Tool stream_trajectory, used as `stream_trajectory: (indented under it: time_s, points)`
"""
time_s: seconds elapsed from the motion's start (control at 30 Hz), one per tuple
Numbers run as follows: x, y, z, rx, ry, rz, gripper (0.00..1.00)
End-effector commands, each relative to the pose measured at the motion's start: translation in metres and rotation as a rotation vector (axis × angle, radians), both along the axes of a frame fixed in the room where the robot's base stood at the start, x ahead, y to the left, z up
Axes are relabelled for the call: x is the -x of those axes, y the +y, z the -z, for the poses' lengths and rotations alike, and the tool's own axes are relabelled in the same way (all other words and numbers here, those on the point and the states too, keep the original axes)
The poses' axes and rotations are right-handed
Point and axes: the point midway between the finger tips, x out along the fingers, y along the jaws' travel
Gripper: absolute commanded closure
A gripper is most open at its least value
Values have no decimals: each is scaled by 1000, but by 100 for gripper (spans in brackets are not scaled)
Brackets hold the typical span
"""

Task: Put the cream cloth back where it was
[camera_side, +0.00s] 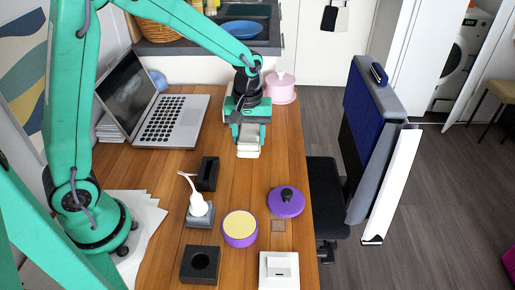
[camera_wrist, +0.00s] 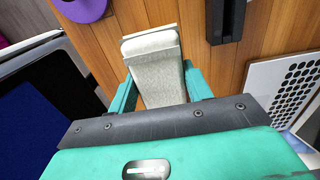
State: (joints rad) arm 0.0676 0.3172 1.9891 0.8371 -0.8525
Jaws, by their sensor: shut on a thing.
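The cream cloth (camera_side: 247,148) is a folded pale block, held under my gripper (camera_side: 248,127) over the far part of the wooden table, right of the laptop. In the wrist view the cloth (camera_wrist: 158,75) sits between the two green fingers of my gripper (camera_wrist: 160,90), which is shut on it. Its far end shows a paler, smooth band. From these views I cannot tell whether the cloth touches the table.
A laptop (camera_side: 180,121) stands left of my gripper and a pink pot (camera_side: 280,87) behind. Nearer are a black holder (camera_side: 208,173), a purple lid (camera_side: 286,203), a yellow-topped purple tub (camera_side: 240,228), a black square block (camera_side: 200,265) and a white box (camera_side: 278,271).

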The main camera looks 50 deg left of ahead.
Motion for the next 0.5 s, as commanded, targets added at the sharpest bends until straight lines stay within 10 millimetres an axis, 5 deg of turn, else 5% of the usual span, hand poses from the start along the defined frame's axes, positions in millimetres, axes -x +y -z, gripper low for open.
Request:
stream_trajectory:
  time_s: [0.27,0.5]
  points:
    - [-1,0,-7,1,-2,0,73]
    - [-1,0,-44,0,-6,0,73]
